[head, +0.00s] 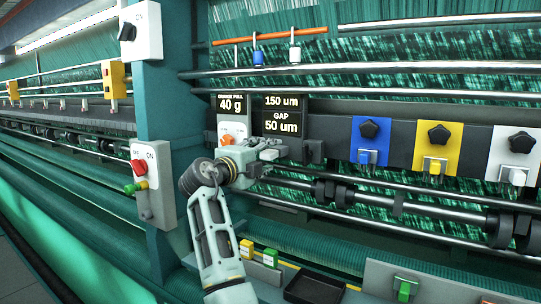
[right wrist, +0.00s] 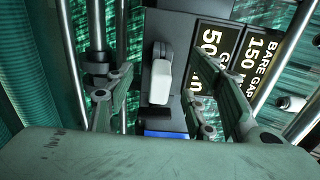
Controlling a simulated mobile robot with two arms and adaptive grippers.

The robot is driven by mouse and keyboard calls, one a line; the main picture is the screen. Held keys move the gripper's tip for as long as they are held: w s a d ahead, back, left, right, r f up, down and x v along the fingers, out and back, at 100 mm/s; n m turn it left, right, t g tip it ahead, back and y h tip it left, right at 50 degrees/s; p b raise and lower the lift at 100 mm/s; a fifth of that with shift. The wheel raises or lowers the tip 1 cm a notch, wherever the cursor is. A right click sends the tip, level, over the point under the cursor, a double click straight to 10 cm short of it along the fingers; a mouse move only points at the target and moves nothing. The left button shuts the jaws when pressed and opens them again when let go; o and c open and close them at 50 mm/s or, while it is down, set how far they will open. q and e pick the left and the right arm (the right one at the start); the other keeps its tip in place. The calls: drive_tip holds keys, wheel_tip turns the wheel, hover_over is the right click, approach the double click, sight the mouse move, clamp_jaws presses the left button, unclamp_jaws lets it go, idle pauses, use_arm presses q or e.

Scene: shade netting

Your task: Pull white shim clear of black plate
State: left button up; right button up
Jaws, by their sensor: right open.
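My right gripper (head: 270,150) is at the dark machine beam, just below the readout panels. It also shows in the right wrist view (right wrist: 160,62), with its fingers wide apart. A small white piece that looks like the white shim (right wrist: 161,82) lies between the open fingers, with space on both sides. It sits against a dark plate (right wrist: 172,24), the black plate as far as I can tell. How deep the shim sits is hidden. My left gripper is not in view.
Readout panels (head: 284,115) stand right above my right gripper. Blue (head: 369,155), yellow (head: 421,158) and white (head: 500,165) plates with black knobs line the beam to the right. Dark rollers (head: 335,192) run below. A black tray (head: 314,290) sits at the front.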

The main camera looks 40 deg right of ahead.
drive_tip(key=shift+d+b, duration=0.1)
drive_tip(key=shift+b, duration=0.3)
idle(0.4)
clamp_jaws()
idle(0.5)
drive_tip(key=shift+r, duration=0.1)
